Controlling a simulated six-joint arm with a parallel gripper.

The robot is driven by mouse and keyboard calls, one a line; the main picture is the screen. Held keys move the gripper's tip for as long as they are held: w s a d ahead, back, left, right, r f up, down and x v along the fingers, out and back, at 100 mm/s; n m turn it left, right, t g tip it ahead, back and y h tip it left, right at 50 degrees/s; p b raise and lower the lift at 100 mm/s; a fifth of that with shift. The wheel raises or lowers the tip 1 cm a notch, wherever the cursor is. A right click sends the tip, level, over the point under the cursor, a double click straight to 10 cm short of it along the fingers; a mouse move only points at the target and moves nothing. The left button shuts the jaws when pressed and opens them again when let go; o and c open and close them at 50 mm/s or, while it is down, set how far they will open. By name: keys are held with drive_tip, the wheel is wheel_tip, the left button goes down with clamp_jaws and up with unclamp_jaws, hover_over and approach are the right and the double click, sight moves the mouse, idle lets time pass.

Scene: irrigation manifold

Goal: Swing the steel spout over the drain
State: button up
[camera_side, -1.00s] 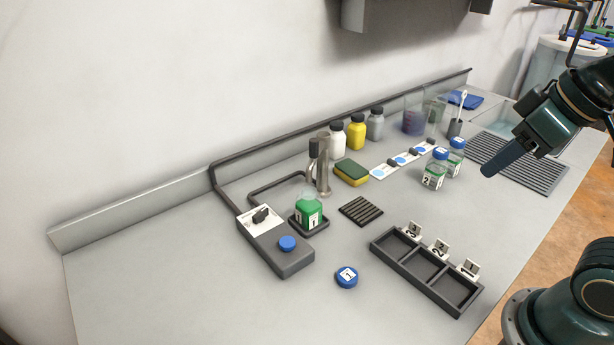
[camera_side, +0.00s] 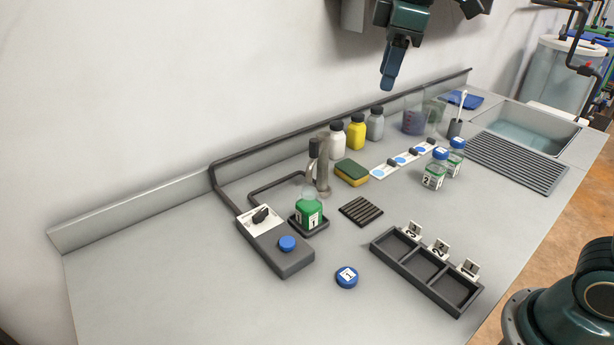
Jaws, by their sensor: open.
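The steel spout (camera_side: 311,172) rises behind the green-labelled open bottle 1 (camera_side: 308,213). Its dark-topped nozzle seems to hang above the bottle's mouth, beside a steel post (camera_side: 324,178). The bottle stands upright on a small dark pad. The drain, a dark slatted grate (camera_side: 361,211), lies on the bench just right of the bottle, with nothing over it. My gripper (camera_side: 387,84) is high above the back of the bench, up and right of the spout, pointing down and touching nothing. It is seen edge-on, open and empty.
A grey control box (camera_side: 290,262) with a blue button stands left of the bottle. A blue cap (camera_side: 346,277) lies in front. A three-slot rack (camera_side: 385,245) sits front right. A sponge (camera_side: 351,172) and several capped bottles stand behind the drain.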

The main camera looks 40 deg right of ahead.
sight(315, 140)
drive_tip(key=w+a+f+n+g, duration=0.1)
drive_tip(key=w+a+f+n, duration=0.1)
drive_tip(key=w, duration=0.4)
drive_tip(key=w+a+f+n+g, duration=0.1)
drive_tip(key=w+a+f+n, duration=0.1)
drive_tip(key=w, duration=0.5)
drive_tip(key=shift+a+f+n, duration=0.25)
drive_tip(key=shift+f+n, duration=0.15)
drive_tip(key=shift+n, duration=0.3)
drive_tip(key=shift+f, duration=0.15)
drive_tip(key=shift+f, duration=6.75)
clamp_jaws()
